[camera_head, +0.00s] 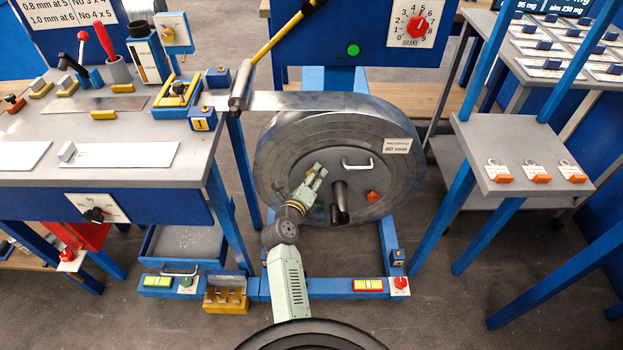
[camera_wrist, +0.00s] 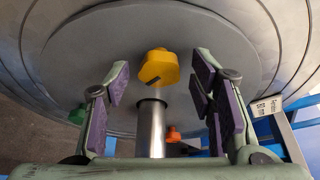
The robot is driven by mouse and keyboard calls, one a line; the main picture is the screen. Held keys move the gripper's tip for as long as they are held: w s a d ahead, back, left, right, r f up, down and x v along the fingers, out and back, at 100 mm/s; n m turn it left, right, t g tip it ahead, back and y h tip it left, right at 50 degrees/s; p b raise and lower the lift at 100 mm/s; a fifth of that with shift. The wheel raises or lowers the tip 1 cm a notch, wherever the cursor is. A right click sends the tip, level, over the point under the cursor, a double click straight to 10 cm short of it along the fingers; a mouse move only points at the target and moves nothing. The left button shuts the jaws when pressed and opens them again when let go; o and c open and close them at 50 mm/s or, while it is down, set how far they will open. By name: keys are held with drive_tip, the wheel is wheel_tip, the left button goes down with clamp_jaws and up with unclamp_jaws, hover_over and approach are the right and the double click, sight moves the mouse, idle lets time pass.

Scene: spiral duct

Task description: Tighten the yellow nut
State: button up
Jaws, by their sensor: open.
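The yellow nut (camera_wrist: 157,66) sits against the grey face of the large disc, at the upper middle of the wrist view. It has a dark mark on its lower face. My gripper (camera_wrist: 160,76) is open, with one purple-padded finger on each side of the nut and a visible gap on both sides. A steel shaft (camera_wrist: 152,128) stands out below the nut in this view. In the head view my gripper (camera_head: 317,171) is at the front of the coil wheel (camera_head: 285,140), left of its dark hub shaft (camera_head: 340,205). The nut cannot be made out there.
An orange-red knob (camera_head: 372,196) and a metal handle (camera_head: 358,164) are on the wheel face near my gripper. A green piece (camera_wrist: 77,115) is at the left in the wrist view. A workbench (camera_head: 105,180) stands left and a small tagged table (camera_head: 490,145) right.

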drive_tip(key=shift+s, duration=0.1)
drive_tip(key=v, duration=1.2)
